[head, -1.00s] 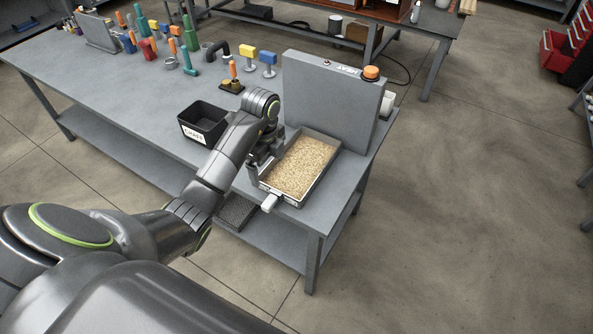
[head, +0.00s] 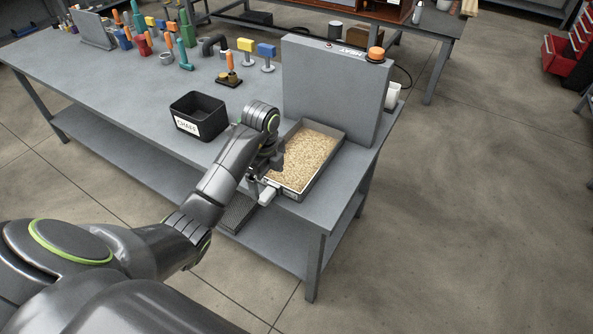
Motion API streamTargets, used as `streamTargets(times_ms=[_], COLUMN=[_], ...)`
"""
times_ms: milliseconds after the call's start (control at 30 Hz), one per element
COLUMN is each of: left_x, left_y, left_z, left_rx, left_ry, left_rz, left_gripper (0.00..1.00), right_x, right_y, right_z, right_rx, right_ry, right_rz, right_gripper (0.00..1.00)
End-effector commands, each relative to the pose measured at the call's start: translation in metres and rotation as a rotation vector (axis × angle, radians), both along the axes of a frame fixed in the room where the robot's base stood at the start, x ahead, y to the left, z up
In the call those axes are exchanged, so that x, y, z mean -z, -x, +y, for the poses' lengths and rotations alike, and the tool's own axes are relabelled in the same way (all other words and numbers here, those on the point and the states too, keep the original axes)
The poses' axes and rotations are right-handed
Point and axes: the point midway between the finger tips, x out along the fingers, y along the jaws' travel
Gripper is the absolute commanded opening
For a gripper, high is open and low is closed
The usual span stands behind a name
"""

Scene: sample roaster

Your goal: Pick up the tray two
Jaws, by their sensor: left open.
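A metal tray (head: 318,184) filled with pale tan grains (head: 306,158) sits on the grey bench, in front of the grey panel marked HEAT. A pale handle (head: 267,196) sticks out from its front left side. My left gripper (head: 262,180) is at that front left corner, close to the handle, with its jaws open. The arm and wrist partly hide the tray's left side, and I cannot tell whether the fingers touch the handle. My right gripper is out of view.
A black bin labelled CHAFF (head: 199,117) stands left of my left wrist. The grey panel (head: 333,90) with an orange button (head: 376,54) rises behind the tray. A white cup (head: 393,95) is beside it. Several tools and colored fittings stand farther back on the bench (head: 120,90).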

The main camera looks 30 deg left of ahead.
Motion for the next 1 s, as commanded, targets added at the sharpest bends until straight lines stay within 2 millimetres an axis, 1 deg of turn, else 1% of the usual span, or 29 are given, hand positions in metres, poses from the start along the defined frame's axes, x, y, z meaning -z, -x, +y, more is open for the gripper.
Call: streamTargets(times_ms=[33, 100, 267, 400, 433, 500, 600, 700, 933, 1000], left_x=[0.012, 0.017, 0.023, 0.04, 0.039, 0.048, 0.062, 0.069, 0.07, 0.07], left_y=[0.0, 0.0, -0.001, -0.003, -0.004, -0.005, -0.005, -0.005, -0.006, -0.006], left_z=[0.0, 0.0, 0.001, 0.004, 0.005, 0.007, 0.006, 0.006, 0.006, 0.006], left_rx=[0.0, 0.0, 0.0, 0.0, -0.001, -0.002, 0.0, 0.0, 0.0, 0.0], left_ry=[0.0, 0.0, 0.0, 0.0, 0.001, 0.001, 0.001, 0.001, 0.0, 0.0], left_rz=[0.0, 0.0, 0.0, 0.002, 0.004, 0.005, 0.003, 0.002, 0.0, 0.0], left_gripper=[0.92, 0.92, 0.92, 0.92, 0.92, 0.92, 0.92, 0.92, 0.92, 0.83], right_x=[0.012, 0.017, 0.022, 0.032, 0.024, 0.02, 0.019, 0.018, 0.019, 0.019], right_y=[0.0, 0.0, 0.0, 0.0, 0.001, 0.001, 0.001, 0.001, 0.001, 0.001], right_z=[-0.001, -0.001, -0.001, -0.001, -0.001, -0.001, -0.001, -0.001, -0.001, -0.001], right_rx=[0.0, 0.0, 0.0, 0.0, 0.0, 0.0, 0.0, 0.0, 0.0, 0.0], right_ry=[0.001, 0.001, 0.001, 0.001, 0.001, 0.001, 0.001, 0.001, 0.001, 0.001], right_rz=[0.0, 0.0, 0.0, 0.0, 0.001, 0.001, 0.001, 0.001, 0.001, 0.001], right_gripper=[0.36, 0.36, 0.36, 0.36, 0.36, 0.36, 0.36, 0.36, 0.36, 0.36])
